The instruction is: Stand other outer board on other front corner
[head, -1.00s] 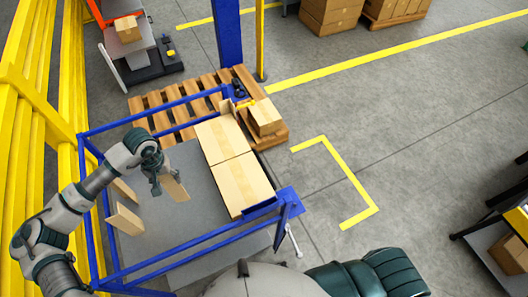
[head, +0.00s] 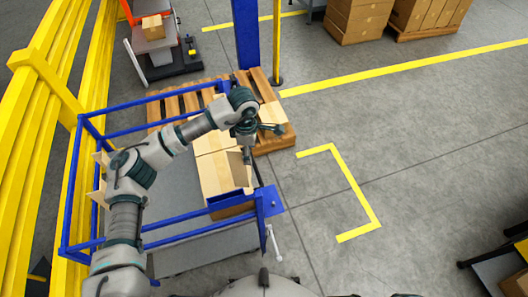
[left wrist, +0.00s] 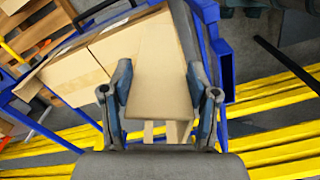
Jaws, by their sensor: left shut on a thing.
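My left gripper (head: 247,152) is shut on a flat tan board (head: 239,170). It holds the board over the right side of the nearer carton (head: 212,178), close to the blue front corner bracket (head: 271,201). In the left wrist view the board (left wrist: 160,70) sits between the two fingers, in front of the cartons (left wrist: 72,78). Whether the board touches the carton top is hard to tell. Two other tan boards (head: 100,160) show at the left side of the blue frame, partly hidden by my arm. My right gripper is not in view.
Blue rails (head: 72,200) enclose the grey table (head: 172,215). A farther carton (head: 208,140) abuts the nearer one. A lever handle (head: 273,243) hangs from the bracket. A wooden pallet (head: 270,100) lies behind.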

